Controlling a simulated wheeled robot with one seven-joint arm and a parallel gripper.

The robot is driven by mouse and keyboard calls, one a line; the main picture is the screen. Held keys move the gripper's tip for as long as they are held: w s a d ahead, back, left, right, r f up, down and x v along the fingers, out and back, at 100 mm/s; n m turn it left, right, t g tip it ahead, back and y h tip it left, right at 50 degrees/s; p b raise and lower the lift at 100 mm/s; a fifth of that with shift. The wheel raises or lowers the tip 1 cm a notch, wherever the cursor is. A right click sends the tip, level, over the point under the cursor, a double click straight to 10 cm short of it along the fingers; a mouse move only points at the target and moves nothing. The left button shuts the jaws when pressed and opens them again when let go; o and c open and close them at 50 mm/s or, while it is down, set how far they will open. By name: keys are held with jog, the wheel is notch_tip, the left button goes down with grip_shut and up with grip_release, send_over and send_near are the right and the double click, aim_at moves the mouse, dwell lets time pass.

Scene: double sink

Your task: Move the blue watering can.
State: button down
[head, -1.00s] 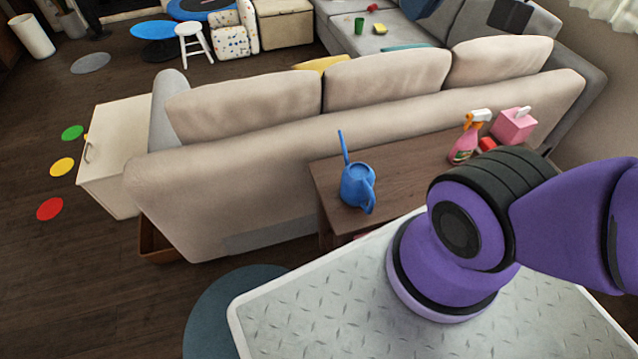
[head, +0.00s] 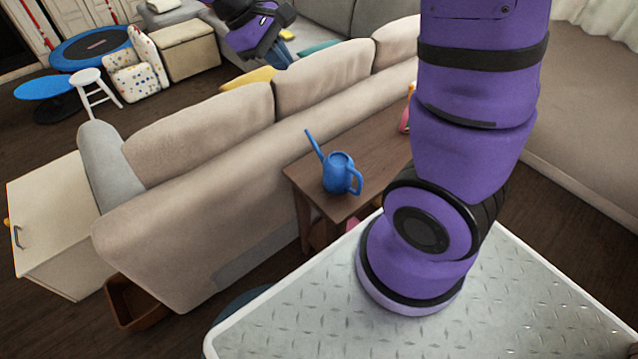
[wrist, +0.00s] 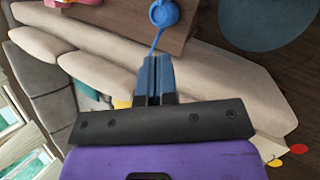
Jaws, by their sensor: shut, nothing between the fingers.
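The blue watering can (head: 338,174) stands upright on the wooden side table (head: 377,146) behind the sofa. Its long spout points up and to the left, and its handle is on the right. In the wrist view the can (wrist: 164,13) is at the top edge, partly cut off, with its spout extending down toward my fingertips. My gripper (head: 284,58) appears at the top of the head view, above the sofa and apart from the can. Its blue fingers (wrist: 154,60) are together and hold nothing.
The beige sofa (head: 210,200) runs along the table's far side. A pink spray bottle (head: 405,122) on the table is partly hidden by my arm. A brown open box (head: 135,303) is on the floor beside a white cabinet (head: 62,225).

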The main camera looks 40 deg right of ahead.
jog(key=w+a+f+n+g+h, duration=0.2)
jog(key=w+f+n+h, duration=0.3)
jog(key=f, duration=0.7)
jog(key=n+t+h, duration=0.5)
jog(key=n+h, duration=0.2)
jog(key=n, duration=0.2)
send_near(325, 179)
jog(key=d, duration=0.7)
jog(key=shift+d+f, duration=0.3)
jog(key=d, duration=1.6)
jog(key=w+d, duration=0.1)
jog(key=d, duration=0.7)
jog(key=shift+a, duration=0.1)
